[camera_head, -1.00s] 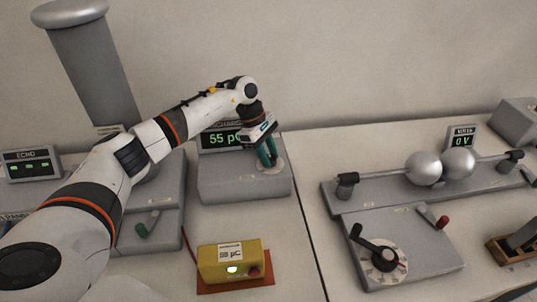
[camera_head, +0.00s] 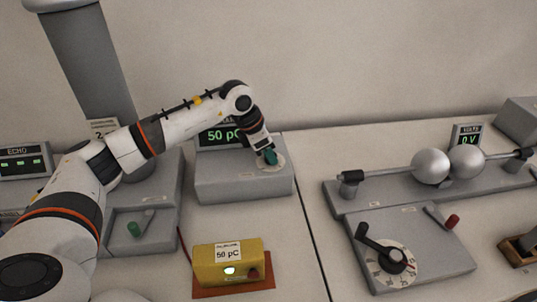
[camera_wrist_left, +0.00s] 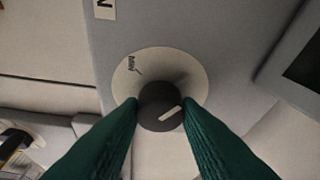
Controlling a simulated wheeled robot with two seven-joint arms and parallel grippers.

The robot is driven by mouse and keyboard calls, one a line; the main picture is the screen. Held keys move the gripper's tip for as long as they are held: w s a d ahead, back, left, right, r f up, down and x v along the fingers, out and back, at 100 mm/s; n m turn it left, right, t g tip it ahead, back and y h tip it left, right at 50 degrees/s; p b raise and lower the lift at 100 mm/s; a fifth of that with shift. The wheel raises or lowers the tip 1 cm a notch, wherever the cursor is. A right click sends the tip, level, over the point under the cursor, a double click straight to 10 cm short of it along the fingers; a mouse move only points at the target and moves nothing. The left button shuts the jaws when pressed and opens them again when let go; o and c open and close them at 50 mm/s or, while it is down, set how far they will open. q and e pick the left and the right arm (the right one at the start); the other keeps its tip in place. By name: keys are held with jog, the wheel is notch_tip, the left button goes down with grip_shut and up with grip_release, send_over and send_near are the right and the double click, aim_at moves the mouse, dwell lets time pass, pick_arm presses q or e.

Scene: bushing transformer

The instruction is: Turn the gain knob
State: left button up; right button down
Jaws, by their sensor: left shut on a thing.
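The gain knob (camera_wrist_left: 158,106) is a dark round knob with a pale pointer line, on a pale dial (camera_wrist_left: 190,72) marked "MIN" in the left wrist view. My left gripper (camera_head: 270,157) has green fingers and comes down over the dial on the grey discharge meter (camera_head: 240,183) in the head view. Its fingers sit on both sides of the knob, shut on it; they hide most of the knob in the head view. The pointer line slants toward the right finger in the wrist view. The meter's display (camera_head: 219,137) reads 50 pC, partly hidden by my arm. My right gripper is not in view.
On the right are two metal spheres (camera_head: 431,167) and a dial with a black crank (camera_head: 394,262).

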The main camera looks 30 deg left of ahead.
pick_arm(q)
jog(key=shift+r+n, duration=0.1)
jog(key=shift+n, duration=0.5)
jog(key=shift+t, duration=0.3)
jog(key=o, duration=1)
jog(key=shift+b, duration=0.3)
jog(key=shift+c, duration=0.2)
jog(key=shift+s+a+r, duration=0.15)
jog(key=shift+s+r, duration=0.05)
jog(key=shift+r, duration=0.3)
jog(key=b+v, duration=0.2)
jog(key=v, duration=0.9)
jog(key=shift+b, duration=0.4)
